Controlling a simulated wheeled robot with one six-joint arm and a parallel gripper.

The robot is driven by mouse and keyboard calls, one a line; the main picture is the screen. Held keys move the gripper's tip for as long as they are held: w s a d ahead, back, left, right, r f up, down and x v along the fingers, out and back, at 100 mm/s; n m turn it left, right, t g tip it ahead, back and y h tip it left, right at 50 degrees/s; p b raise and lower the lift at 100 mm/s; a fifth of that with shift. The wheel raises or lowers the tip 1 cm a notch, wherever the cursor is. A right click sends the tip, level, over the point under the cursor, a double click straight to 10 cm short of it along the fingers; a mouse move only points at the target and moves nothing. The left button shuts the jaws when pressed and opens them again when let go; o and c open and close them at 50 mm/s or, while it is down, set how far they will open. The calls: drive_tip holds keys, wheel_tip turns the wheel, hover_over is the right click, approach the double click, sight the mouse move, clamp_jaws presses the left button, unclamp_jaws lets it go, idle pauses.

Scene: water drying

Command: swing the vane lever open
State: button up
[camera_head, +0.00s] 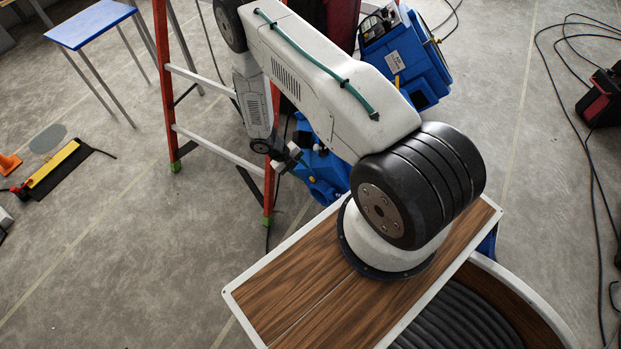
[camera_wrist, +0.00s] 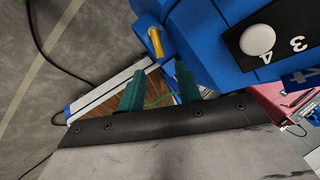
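The vane lever appears to be the short yellow peg (camera_wrist: 155,43) on the blue machine (camera_wrist: 205,40) in the wrist view. My gripper (camera_wrist: 159,69) is open, its two green fingers apart with nothing held between them. The lever lies just beyond the fingertips, roughly in line with the gap; I cannot tell whether they touch. In the head view my gripper (camera_head: 289,157) is small and dark beside the lower blue machine (camera_head: 322,175).
A black panel (camera_wrist: 285,35) with a white knob and numbers sits right of the lever. An orange stepladder (camera_head: 167,80) stands close left of my arm. Another blue unit (camera_head: 405,60) stands behind it.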

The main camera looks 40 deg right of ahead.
sight(312, 179)
drive_tip(key=shift+n, duration=0.4)
drive_tip(key=x, duration=0.7)
drive_tip(key=shift+s+d+f, duration=0.1)
drive_tip(key=shift+f, duration=0.25)
drive_tip(key=shift+c, duration=0.3)
clamp_jaws()
